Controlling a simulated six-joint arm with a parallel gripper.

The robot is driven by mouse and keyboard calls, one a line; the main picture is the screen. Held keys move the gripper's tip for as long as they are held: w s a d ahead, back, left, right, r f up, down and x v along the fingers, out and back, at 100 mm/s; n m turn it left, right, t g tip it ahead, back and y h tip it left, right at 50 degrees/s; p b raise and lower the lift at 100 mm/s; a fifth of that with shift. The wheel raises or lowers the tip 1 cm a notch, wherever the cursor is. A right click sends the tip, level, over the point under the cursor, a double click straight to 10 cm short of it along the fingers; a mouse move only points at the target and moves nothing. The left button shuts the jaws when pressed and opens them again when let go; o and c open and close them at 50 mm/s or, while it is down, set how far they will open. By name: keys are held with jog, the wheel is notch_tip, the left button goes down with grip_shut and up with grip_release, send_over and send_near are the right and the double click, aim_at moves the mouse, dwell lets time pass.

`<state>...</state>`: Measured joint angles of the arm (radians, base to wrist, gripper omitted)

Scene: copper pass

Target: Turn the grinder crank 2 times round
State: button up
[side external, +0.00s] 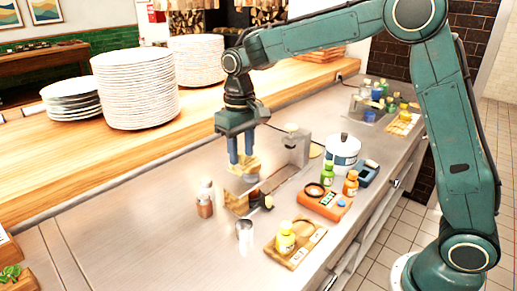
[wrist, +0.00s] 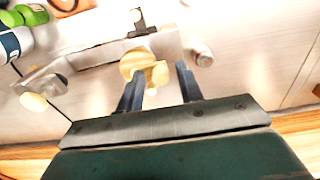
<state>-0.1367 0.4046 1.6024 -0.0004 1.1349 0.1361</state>
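The grinder shows in the side view as a pale wooden top piece (side external: 243,166) above a wooden base (side external: 236,203). In the wrist view I see a round wooden part (wrist: 132,63) and a wooden knob (wrist: 158,74) beside it, with a grey metal bar (wrist: 100,54) behind. My gripper (side external: 241,162) points down over the grinder's top. Its two fingers (wrist: 160,70) are apart, with the knob showing between their tips. I cannot tell whether either finger touches it. The crank arm itself is not clearly visible.
A grey bracket (side external: 298,149) stands close on the right. A shaker (side external: 205,200) and a metal cup (side external: 245,231) stand nearby. The counter to the left is clear; stacked plates (side external: 134,90) stand behind.

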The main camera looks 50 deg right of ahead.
jog(key=shift+r, duration=2.9)
jog(key=shift+s, duration=0.1)
jog(key=shift+s+d+r, duration=0.15)
jog(key=shift+s+r, duration=0.05)
jog(key=s+d+r+t, duration=0.2)
jog(key=s, duration=0.5)
jog(key=s+d+r+t, duration=0.1)
jog(key=s+d+r, duration=0.15)
jog(key=s, duration=0.45)
jog(key=s+d+f+t, duration=0.1)
jog(key=s+f, duration=0.3)
jog(key=s, duration=0.9)
jog(key=shift+s+d+t, duration=0.3)
jog(key=shift+s+t, duration=0.1)
jog(key=shift+t, duration=0.4)
jog(key=shift+o, duration=0.2)
